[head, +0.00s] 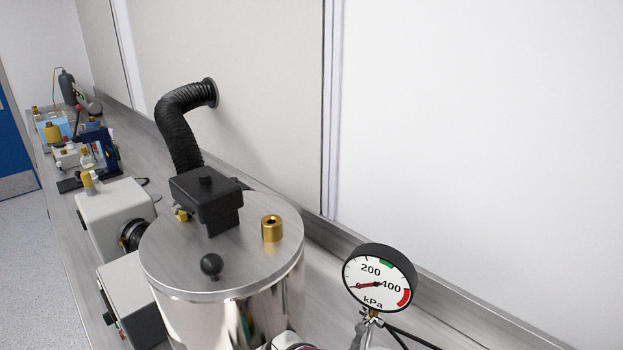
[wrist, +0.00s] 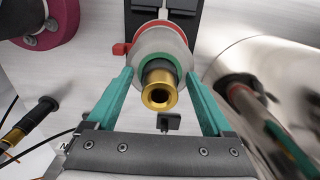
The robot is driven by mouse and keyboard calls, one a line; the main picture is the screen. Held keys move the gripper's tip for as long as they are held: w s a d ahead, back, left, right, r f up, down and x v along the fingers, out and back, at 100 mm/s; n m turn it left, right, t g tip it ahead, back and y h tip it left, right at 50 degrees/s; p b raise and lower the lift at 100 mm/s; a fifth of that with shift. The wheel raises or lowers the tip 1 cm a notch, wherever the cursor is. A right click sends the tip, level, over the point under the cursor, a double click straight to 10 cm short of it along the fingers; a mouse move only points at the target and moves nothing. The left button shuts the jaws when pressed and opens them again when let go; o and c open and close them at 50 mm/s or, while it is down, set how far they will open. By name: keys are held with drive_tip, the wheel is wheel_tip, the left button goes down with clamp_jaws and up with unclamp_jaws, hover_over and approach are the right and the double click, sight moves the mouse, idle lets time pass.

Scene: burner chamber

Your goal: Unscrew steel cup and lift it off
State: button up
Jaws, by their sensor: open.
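In the wrist view, my gripper (wrist: 159,74) is open, with one teal finger on each side of a brass nozzle (wrist: 160,90). The nozzle has a dark collar and points toward the camera. Behind it, a pale grey metal cup-shaped body (wrist: 177,42) with a green ring around its opening looks like the steel cup, though I cannot be sure. The fingertips are near its lower rim; I cannot tell whether they touch it. Nothing is held. The head view does not show the cup or the fingers clearly.
A large steel chamber (head: 170,250) with a brass fitting (head: 272,230) on its lid stands on the bench. A pressure gauge (head: 380,278) is to its right. In the wrist view, a shiny cylinder (wrist: 285,65) is close on the right and a magenta ring (wrist: 63,22) is upper left.

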drive_tip(key=shift+r, duration=0.2)
drive_tip(key=m, duration=0.4)
drive_tip(key=shift+m, duration=0.4)
drive_tip(key=m, duration=0.4)
drive_tip(key=shift+m, duration=0.3)
drive_tip(key=m, duration=0.8)
drive_tip(key=shift+m, duration=0.3)
clamp_jaws()
